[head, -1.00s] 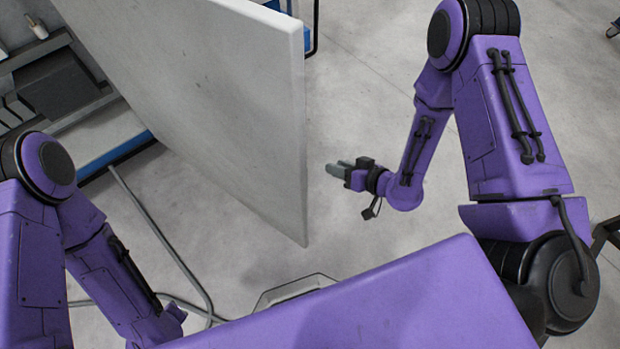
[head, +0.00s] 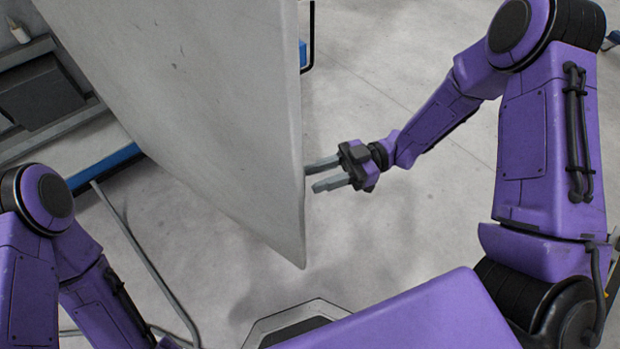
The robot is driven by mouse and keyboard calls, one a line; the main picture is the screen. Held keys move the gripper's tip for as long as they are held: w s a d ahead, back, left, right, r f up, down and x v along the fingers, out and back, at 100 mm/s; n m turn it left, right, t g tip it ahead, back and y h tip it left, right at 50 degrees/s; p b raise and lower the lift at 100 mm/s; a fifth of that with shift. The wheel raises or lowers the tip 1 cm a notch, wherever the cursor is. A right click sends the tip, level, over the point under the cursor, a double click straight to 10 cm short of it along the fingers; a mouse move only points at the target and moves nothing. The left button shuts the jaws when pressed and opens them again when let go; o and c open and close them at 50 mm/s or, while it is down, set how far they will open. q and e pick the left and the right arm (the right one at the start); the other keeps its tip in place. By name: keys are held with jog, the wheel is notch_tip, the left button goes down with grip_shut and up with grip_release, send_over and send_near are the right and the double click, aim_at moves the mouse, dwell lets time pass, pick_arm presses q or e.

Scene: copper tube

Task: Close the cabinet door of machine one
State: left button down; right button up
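A large pale grey cabinet door (head: 210,110) stands open in the head view, its free edge facing right. My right gripper (head: 314,176) is just to the right of that edge, its two grey fingers spread apart and pointing left at the door. The upper fingertip is at or very near the door's edge; I cannot tell whether it touches. Nothing is between the fingers. My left arm is at the lower left, and its gripper is out of the picture.
At the left is the machine's dark interior (head: 50,95) with a small white bottle (head: 19,35) and a blue bar (head: 105,165). A grey tube (head: 150,265) runs near the floor.

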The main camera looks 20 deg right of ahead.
jog(key=shift+a, duration=1.35)
grip_shut()
dwell(0.3)
